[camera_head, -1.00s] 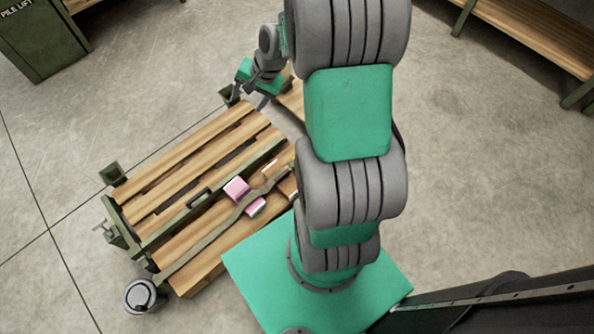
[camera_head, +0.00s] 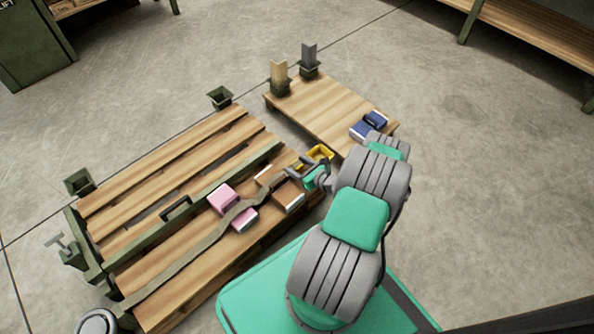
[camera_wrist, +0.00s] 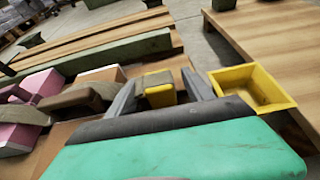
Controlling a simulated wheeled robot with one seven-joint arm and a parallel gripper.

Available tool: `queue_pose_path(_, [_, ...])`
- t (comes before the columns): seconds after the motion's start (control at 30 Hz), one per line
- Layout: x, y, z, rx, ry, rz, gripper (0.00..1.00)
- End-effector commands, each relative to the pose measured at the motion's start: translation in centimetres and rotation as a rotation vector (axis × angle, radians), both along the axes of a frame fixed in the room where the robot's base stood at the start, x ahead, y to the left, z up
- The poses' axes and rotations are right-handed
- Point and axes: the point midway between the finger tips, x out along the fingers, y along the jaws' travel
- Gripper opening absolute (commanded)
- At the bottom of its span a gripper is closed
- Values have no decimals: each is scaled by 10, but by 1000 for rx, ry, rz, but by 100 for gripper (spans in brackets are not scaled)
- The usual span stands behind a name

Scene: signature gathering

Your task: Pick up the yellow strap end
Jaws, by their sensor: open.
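The yellow strap end (camera_wrist: 157,95) shows in the wrist view between my two grey fingers, with a piece of drab strap across it. My gripper (camera_wrist: 160,85) is open, one finger on each side of the strap end. Whether the fingers touch it I cannot tell. In the head view my gripper (camera_head: 295,172) is low over the near right end of the slatted bench (camera_head: 150,187). The drab strap (camera_head: 190,250) runs along the bench and over the pink blocks towards my gripper. The strap end is not clearly seen in the head view.
A yellow tray (camera_wrist: 262,86) is just right of my gripper. Pink blocks (camera_head: 221,198) and a brown block (camera_head: 290,196) lie on the bench. A low wooden table (camera_head: 325,105) behind holds blue blocks (camera_head: 368,126) and two upright holders. A green rail (camera_head: 205,195) crosses the bench.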

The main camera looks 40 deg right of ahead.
Motion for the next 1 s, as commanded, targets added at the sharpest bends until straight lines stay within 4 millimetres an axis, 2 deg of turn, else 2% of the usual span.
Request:
queue_pose_path(0.03, [10, 3, -8, -4, -1, 6, 60])
queue_pose_path(0.17, [26, 5, -12, -2, 0, 4, 60])
queue_pose_path(0.4, [29, 4, -11, -3, 1, 2, 60])
queue_pose_path(1.0, [28, 4, -11, -3, 2, 2, 11])
